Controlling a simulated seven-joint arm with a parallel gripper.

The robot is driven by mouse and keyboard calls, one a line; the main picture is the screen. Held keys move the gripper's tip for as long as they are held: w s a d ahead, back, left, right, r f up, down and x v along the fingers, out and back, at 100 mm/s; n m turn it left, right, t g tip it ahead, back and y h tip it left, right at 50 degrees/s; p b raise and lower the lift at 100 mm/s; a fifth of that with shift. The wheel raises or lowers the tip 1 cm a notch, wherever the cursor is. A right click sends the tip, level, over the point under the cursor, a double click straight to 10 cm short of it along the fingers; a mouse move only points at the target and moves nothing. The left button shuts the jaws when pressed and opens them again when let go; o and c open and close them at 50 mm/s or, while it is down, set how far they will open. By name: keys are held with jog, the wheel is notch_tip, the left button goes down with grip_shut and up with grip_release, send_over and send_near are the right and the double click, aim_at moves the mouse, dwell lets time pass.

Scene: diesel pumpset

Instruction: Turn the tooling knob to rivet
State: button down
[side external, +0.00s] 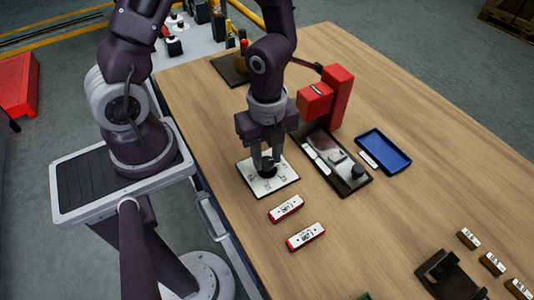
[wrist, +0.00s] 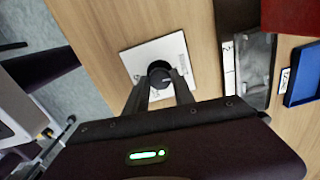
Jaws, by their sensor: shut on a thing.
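The tooling knob (wrist: 160,73) is a round black knob with a pale pointer mark, standing on a white square plate (wrist: 135,61). In the side view the plate (side external: 286,180) lies on the wooden table below my wrist, and the knob (side external: 267,171) shows only in part between the fingers. My gripper (side external: 267,163) points down and is shut on the knob. In the wrist view my gripper's fingers (wrist: 160,85) stand at the knob's two sides. The plate carries small dark markings around the knob, too small to read.
A red press-like machine (side external: 338,97) on a dark base (side external: 348,187) stands right of the plate. A blue tray (side external: 383,150) lies beyond it. Two red-and-white labelled blocks (side external: 286,208) (side external: 306,236) lie in front. Small brown labelled blocks (side external: 491,263) sit at lower right.

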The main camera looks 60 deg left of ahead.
aim_at(267, 162)
jog(key=shift+n, duration=0.6)
jog(key=c, duration=1.1)
grip_release()
jog(key=shift+o, duration=0.2)
notch_tip(267, 162, up, 6)
jog(key=shift+w+r, duration=0.1)
jog(key=shift+r, duration=0.45)
